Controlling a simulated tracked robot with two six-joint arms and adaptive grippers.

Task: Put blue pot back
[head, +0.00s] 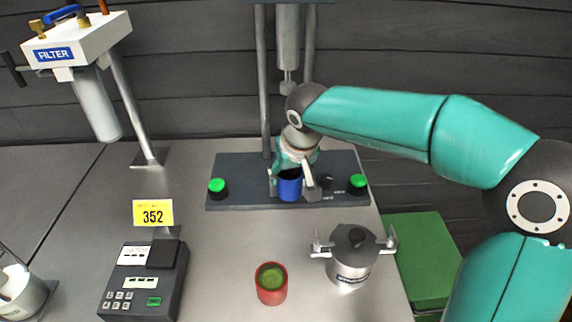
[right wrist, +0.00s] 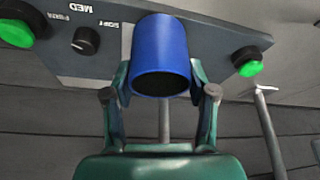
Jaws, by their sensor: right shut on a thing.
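The blue pot (head: 289,187) is at the front middle of a dark machine base (head: 238,188), under a vertical plunger. My right gripper (head: 293,178) is shut on the blue pot, with a finger on each side of it. In the right wrist view the pot (right wrist: 162,50) sits between the two fingers of the gripper (right wrist: 162,85), and its dark open mouth faces the camera. Whether the pot rests on the base or hangs just above it I cannot tell. My left gripper is not in view.
A red cup (head: 271,288) with green contents and a lidded metal pot (head: 352,262) stand in front. A scale reading 352 (head: 143,284) is at left, a filter stand (head: 90,50) behind it. Green buttons (head: 217,185) flank the base. A green box (head: 420,258) is at right.

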